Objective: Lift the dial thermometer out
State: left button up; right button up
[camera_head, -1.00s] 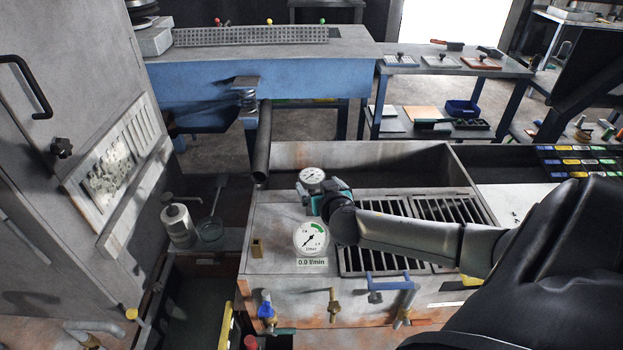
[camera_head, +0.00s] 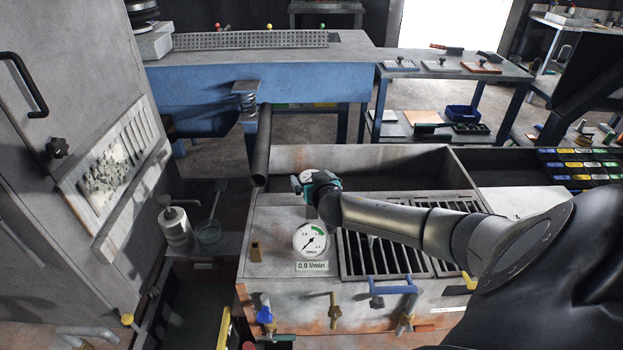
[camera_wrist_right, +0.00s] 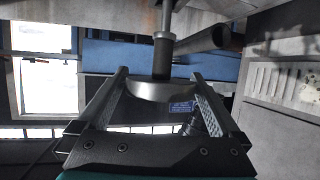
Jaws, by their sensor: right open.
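My right gripper (camera_head: 308,184) is over the dial thermometer (camera_head: 306,176) at the back left of the grey tank, and it hides most of the small white dial. In the right wrist view, the gripper (camera_wrist_right: 159,75) has its two fingers apart on either side of the thermometer's round metal head (camera_wrist_right: 160,90). A dark collar and a thin stem join that head towards the top of the picture. I cannot tell whether the fingers touch the head. My left gripper is not in view.
A larger flow dial (camera_head: 310,240) reading 0.0 l/min stands just in front. Slotted grates (camera_head: 385,255) lie under my right forearm. A dark pipe (camera_head: 262,150) ends behind and left of the thermometer. Valves (camera_head: 265,315) line the tank's front.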

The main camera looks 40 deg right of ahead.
jog(key=shift+c, duration=0.4)
jog(key=c, duration=1)
jog(key=shift+r+p, duration=2.75)
jog(key=shift+r, duration=0.25)
jog(key=shift+c, duration=0.3)
